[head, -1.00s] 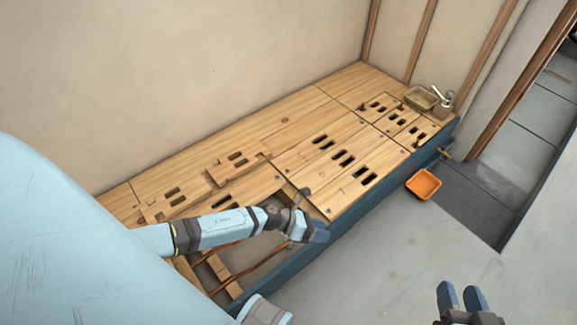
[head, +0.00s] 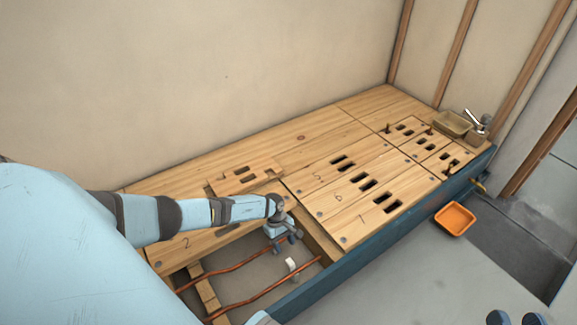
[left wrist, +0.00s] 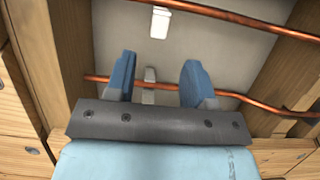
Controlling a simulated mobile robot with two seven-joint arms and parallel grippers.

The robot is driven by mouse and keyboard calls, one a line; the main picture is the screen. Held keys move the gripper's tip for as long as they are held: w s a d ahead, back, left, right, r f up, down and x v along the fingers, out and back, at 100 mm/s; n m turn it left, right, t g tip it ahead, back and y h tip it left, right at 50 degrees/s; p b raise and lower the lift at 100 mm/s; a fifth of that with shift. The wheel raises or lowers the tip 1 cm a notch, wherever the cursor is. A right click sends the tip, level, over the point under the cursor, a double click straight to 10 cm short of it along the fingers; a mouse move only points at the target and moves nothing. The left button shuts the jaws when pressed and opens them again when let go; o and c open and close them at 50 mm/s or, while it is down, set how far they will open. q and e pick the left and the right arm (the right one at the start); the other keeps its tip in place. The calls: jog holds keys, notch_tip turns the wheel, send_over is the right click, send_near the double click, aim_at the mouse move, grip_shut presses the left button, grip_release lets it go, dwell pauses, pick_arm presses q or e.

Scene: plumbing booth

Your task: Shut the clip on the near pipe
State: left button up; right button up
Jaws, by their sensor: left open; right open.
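Two copper pipes run through the floor opening: the near pipe (head: 262,293) and the far pipe (head: 222,270). A pale clip (head: 291,265) stands up at the near pipe; it looks open. In the left wrist view this clip (left wrist: 160,22) is at the top, by the upper pipe (left wrist: 235,15). My left gripper (head: 284,243) is open and empty, just behind the clip in the head view. In the left wrist view its fingers (left wrist: 155,82) are around a second, greyer clip (left wrist: 150,82) on the other pipe, apart from it. My right gripper (head: 515,319) is open at the bottom edge.
Wooden boards with slots (head: 350,190) surround the opening. A loose slotted board (head: 240,177) lies behind it. A blue edge beam (head: 370,235) borders the front. An orange tray (head: 455,219) is on the grey floor, and a tan tray (head: 452,124) stands at the back right.

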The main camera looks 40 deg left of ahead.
aim_at(289, 260)
pick_arm(q)
jog(key=b+x, duration=0.2)
jog(key=x, duration=0.4)
jog(key=shift+d+f, duration=0.1)
jog(key=shift+f, duration=0.05)
jog(key=shift+d+f, duration=0.2)
jog(key=shift+f, duration=0.2)
pick_arm(e)
jog(key=shift+w+d+r+n+t+y, duration=0.15)
jog(key=shift+w+d+n+t+y, duration=0.15)
jog(key=shift+n, duration=0.25)
jog(key=shift+w+d+r+n+t+y, duration=0.15)
jog(key=shift+w+n+t, duration=0.2)
jog(key=shift+n, duration=0.2)
pick_arm(q)
grip_shut()
